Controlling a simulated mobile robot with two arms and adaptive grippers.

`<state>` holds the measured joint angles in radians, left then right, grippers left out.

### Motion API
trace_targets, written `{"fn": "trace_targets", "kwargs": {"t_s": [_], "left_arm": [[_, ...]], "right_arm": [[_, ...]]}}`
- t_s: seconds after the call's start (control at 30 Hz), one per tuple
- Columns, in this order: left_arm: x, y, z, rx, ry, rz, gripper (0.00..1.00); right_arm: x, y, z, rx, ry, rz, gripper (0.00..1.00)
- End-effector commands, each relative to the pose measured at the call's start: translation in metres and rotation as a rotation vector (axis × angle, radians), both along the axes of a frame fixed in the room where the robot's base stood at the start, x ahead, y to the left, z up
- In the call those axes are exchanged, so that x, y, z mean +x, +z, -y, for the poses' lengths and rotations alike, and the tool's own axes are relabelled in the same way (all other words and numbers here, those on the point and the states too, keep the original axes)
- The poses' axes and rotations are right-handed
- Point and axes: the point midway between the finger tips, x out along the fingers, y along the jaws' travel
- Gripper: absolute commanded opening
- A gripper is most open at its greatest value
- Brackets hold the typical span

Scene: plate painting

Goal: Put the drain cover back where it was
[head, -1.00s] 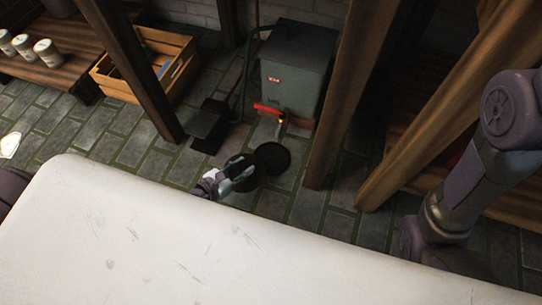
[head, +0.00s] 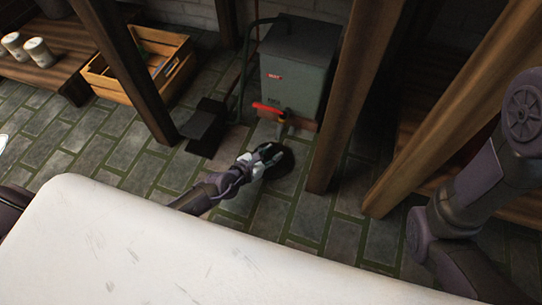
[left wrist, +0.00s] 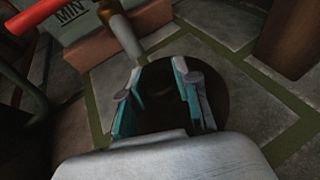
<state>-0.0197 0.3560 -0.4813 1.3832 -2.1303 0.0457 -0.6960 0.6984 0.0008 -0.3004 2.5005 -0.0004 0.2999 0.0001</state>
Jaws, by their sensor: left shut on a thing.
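The dark round drain cover (head: 283,165) is in my left gripper (head: 259,163), over the drain spot on the tiled floor in front of the grey boiler. The cover and the dark round drain opening overlap, so I cannot tell them apart or whether the cover lies flat in it. In the left wrist view, the two teal-sided fingers of my left gripper (left wrist: 158,88) stand over the dark disc (left wrist: 215,95). My right arm shows at the right of the head view, but its gripper is out of view.
The grey boiler (head: 295,70) with a red handle (head: 267,109) and a tap stands just behind the drain. A black pedal-like box (head: 205,127) is to the left. Wooden posts (head: 355,95) stand close at the right. A wooden crate (head: 140,68) is at back left.

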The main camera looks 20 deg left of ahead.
Motion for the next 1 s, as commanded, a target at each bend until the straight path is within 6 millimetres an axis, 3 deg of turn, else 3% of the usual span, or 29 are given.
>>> {"fn": "trace_targets", "kwargs": {"t_s": [0.37, 0.4, 0.53, 0.83, 1.0], "left_arm": [[0.0, -0.004, 0.0, -0.002, 0.001, 0.003, 0.0], [0.0, -0.005, 0.0, -0.001, 0.0, 0.001, 0.33], [0.0, -0.004, 0.0, -0.001, 0.0, 0.001, 0.54], [-0.001, -0.003, 0.0, -0.001, 0.0, 0.001, 0.56], [-0.007, 0.007, -0.004, 0.003, 0.0, -0.001, 0.56]], "right_arm": [[-0.001, -0.004, 0.0, 0.0, 0.0, 0.003, 0.0], [-0.001, -0.004, 0.0, 0.0, 0.0, 0.003, 0.0], [-0.001, -0.003, 0.0, 0.0, 0.0, 0.003, 0.0], [-0.001, -0.002, 0.0, 0.0, 0.0, 0.002, 0.0], [0.0, 0.009, 0.0, 0.0, 0.0, 0.002, 0.0]]}}
